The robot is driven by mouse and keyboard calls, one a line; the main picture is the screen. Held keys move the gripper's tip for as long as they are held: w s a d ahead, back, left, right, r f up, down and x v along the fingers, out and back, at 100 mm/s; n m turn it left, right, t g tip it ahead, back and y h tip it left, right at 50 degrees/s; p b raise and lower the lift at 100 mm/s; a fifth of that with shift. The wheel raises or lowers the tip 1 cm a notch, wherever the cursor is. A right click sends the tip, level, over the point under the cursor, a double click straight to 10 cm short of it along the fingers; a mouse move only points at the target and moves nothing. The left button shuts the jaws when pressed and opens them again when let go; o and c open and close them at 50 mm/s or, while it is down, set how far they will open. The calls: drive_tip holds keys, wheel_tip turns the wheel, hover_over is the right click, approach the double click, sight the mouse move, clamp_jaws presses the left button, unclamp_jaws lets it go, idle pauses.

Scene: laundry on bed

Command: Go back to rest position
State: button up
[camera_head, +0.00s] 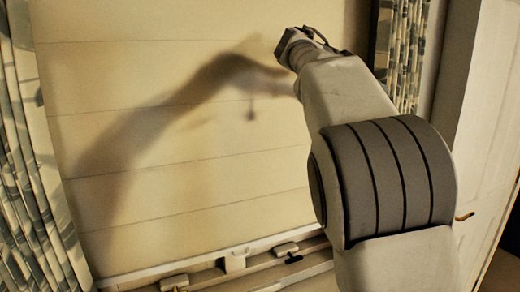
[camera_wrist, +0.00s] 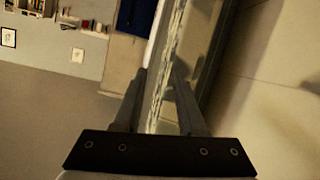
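My arm rises from the lower right of the head view and is raised in front of a pale blind. Its dark wrist end (camera_head: 296,45) is at the top, and the fingers cannot be made out there. In the wrist view, the two fingers of my gripper (camera_wrist: 160,73) stand apart with a clear gap and nothing between them. My gripper is open and empty, held in free air. No laundry or bed shows in either view.
The pale blind (camera_head: 190,150) carries my arm's shadow. Patterned curtains hang at the left (camera_head: 30,170) and right (camera_head: 404,50). A window frame with latches (camera_head: 235,262) runs below. A white door (camera_head: 490,120) stands at the right. The wrist view shows wall shelves (camera_wrist: 82,27) and open floor.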

drive_tip(key=s+f+n+y, duration=0.5)
drive_tip(key=s+f+y, duration=0.1)
drive_tip(key=s+f, duration=0.55)
drive_tip(key=s+a+f+n+y, duration=0.2)
drive_tip(key=s+a+f, duration=0.2)
drive_tip(key=s, duration=0.3)
drive_tip(key=s+a+f+n+y, duration=0.2)
drive_tip(key=s+a+f, duration=0.2)
drive_tip(key=s+f, duration=0.3)
drive_tip(key=s+a+f+n+y, duration=0.1)
drive_tip(key=s+a+f, duration=0.3)
drive_tip(key=s, duration=0.5)
wheel_tip(320, 180, down, 2)
drive_tip(key=shift+s+a+f+n+y, duration=0.15)
drive_tip(key=shift+a+n+y, duration=0.25)
drive_tip(key=shift+y, duration=0.4)
